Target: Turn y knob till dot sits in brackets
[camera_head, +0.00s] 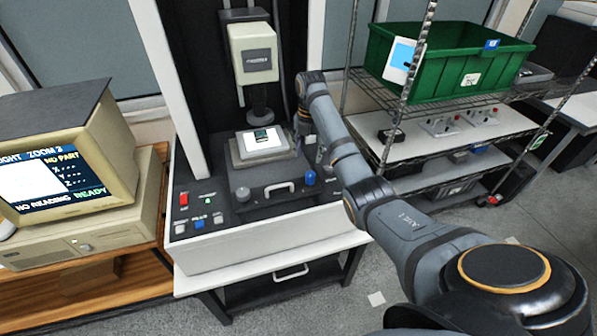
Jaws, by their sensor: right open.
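The measuring machine's front panel carries a grey knob (242,194) at its left and a blue knob (310,178) at its right. I cannot read which one is marked y. The monitor (88,158) at the left reads "NO PART", "NO READING" and "READY", with a blank white square; I make out no dot or brackets. My right gripper (309,148) is open, pointing down at the right of the stage, above and behind the blue knob and apart from it. Its fingers are small and partly hidden by my forearm. My left gripper is out of view.
A stage (235,156) with a small part on a white plate sits under the probe head (254,55). A handle (280,189), a red switch (183,198) and several buttons are on the panel. A wire shelf with a green bin (455,75) stands close at the right.

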